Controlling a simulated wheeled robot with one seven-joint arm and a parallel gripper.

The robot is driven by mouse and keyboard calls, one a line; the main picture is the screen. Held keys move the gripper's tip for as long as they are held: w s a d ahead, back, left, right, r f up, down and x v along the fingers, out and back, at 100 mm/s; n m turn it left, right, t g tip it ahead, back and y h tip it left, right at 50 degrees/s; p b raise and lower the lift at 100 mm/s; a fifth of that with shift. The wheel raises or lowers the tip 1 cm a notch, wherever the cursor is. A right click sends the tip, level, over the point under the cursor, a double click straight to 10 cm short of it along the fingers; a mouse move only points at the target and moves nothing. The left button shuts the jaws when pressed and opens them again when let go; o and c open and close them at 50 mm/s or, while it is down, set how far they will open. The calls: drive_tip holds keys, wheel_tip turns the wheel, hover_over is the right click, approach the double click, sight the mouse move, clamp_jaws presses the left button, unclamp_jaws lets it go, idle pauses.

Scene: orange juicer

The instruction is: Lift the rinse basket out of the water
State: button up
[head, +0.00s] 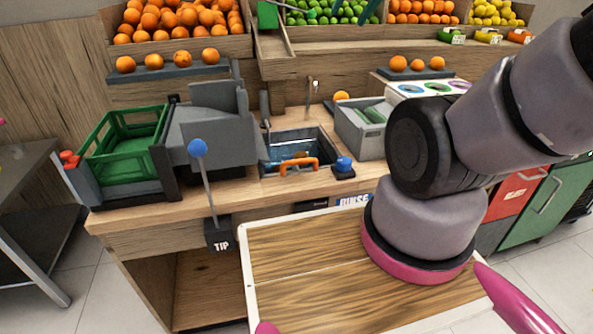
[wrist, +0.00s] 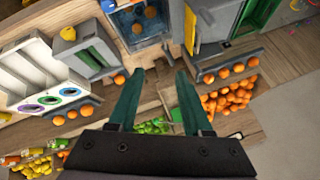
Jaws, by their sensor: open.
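The rinse basket's orange handle (head: 298,163) arches up at the front of the sunken sink (head: 322,150) in the head view. The basket's body is down in the blue water and hard to make out. In the wrist view the sink (wrist: 120,32) is at the top, with several oranges in it. My gripper (wrist: 160,75) shows in the wrist view as two teal fingers spread wide apart. It is open and empty, clear of the basket. In the head view only teal tips seem to show at the top edge, before the fruit shelves.
A grey juicer housing (head: 210,130) and green crate (head: 128,145) stand left of the sink. A blue-knobbed lever (head: 198,150) rises at the counter's front. A grey bin (head: 362,136) and a blue button (head: 344,164) are at the sink's right. Fruit shelves line the back.

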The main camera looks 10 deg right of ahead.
idle(0.5)
drive_tip(key=w+a+f+n+g+h, duration=0.1)
drive_tip(key=w+f+n+g, duration=0.2)
drive_tip(key=w+f+n, duration=0.3)
drive_tip(key=w+a+f+n+g, duration=0.2)
drive_tip(key=w+f+n+g, duration=0.1)
drive_tip(key=w+f+n, duration=0.3)
drive_tip(key=a+f+n+g, duration=0.1)
drive_tip(key=f+n, duration=0.2)
drive_tip(key=f, duration=0.6)
drive_tip(key=w+a+f+n+g, duration=0.1)
drive_tip(key=f+n, duration=0.2)
drive_tip(key=f, duration=0.6)
drive_tip(key=w+a+f+n+g+h, duration=0.1)
drive_tip(key=f+n, duration=0.3)
drive_tip(key=f, duration=0.4)
drive_tip(key=shift+w+a+f, duration=0.15)
drive_tip(key=shift+a+f, duration=0.15)
drive_tip(key=shift+f, duration=0.1)
clamp_jaws()
